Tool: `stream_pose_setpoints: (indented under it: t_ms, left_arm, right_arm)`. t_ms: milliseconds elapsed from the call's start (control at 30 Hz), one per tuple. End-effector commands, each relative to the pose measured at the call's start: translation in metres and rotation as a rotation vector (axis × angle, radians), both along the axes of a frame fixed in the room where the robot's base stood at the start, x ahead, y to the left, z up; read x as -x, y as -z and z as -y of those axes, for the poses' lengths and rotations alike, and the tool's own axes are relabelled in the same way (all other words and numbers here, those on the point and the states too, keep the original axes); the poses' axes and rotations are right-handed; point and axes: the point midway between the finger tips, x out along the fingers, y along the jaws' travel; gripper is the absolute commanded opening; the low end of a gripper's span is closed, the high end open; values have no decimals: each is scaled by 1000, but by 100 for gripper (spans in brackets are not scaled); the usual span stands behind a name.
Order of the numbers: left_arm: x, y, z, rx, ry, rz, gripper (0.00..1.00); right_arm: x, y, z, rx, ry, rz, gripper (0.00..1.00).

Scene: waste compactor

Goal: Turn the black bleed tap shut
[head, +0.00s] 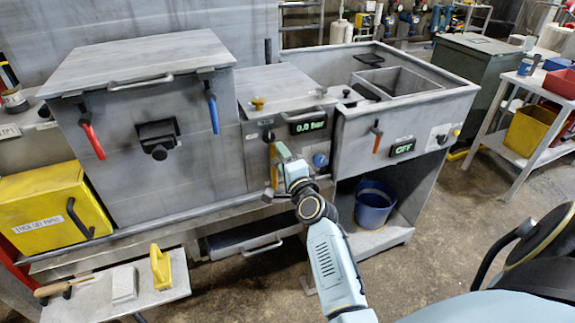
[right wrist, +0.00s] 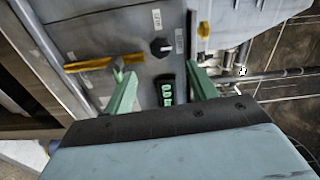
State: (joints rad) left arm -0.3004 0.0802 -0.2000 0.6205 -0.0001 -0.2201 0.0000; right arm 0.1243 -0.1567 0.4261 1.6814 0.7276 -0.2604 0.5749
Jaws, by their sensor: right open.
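A small black knob (right wrist: 161,47), which I take for the bleed tap, is on the grey middle panel between white labels. It also shows in the head view (head: 268,136), left of the green 0.0 bar display (head: 307,127). My right gripper (head: 281,157) is in front of this panel. In the right wrist view its green fingers (right wrist: 157,73) are open, with a gap between them. The knob lies beyond the fingertips, and nothing is held. The display (right wrist: 166,91) shows between the fingers. My left gripper is not in view.
A yellow lever (right wrist: 104,63) is on the panel close to one finger. A blue knob (head: 320,160) is right of my gripper. A grey box with red (head: 91,139) and blue (head: 213,112) handles stands left; a sink unit (head: 350,135) stands right.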

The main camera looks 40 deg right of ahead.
Motion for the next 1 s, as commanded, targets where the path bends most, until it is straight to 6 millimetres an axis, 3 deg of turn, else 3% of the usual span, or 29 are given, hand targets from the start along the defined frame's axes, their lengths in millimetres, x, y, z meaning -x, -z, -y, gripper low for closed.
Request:
stream_pose_setpoints:
  t_ms: [233,833,933,1000]
  left_arm:
    - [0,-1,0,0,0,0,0]
    - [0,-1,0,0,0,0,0]
    - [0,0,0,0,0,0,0]
    - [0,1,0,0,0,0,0]
  right_arm:
    - [26,0,-7,0,0,0,57]
    - [29,0,-7,0,0,1,57]
    - [28,10,-11,12,-9,-23,57]
    - [28,31,-19,41,-30,-73,57]
